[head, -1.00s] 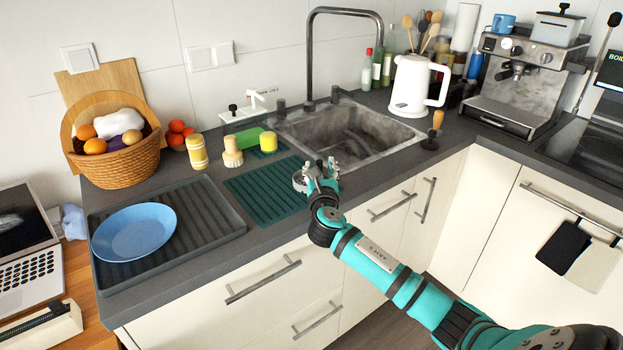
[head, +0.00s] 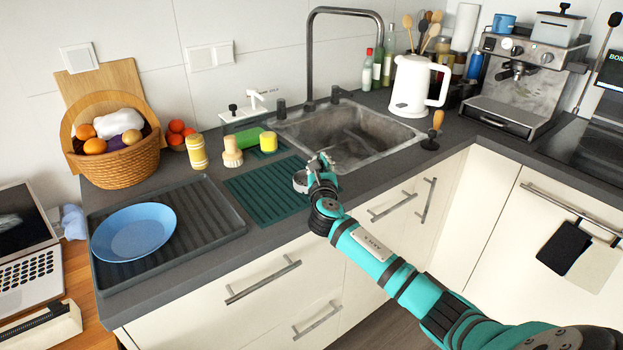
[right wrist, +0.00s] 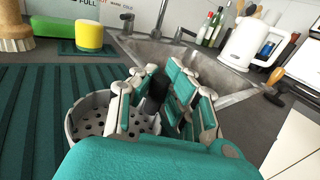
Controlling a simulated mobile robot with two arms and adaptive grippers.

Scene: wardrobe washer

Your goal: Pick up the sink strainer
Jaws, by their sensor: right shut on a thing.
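The sink strainer (head: 299,183) is a round grey metal basket with a holed bottom and a dark knob. It is at the right edge of the dark green ribbed mat (head: 262,196), near the sink's front left corner. In the right wrist view the strainer (right wrist: 84,122) is partly hidden by my fingers. My right gripper (head: 321,168) is over it, with its fingers shut around the dark knob (right wrist: 154,94). Whether the strainer is clear of the surface cannot be told. My left gripper is not in view.
The sink basin (head: 345,135) with its tall faucet (head: 311,60) is just behind. A white kettle (head: 411,86) stands to the right. A yellow sponge (head: 268,141) and a wooden brush (head: 232,152) are behind the mat. A blue plate (head: 134,232) lies on a dark tray at left.

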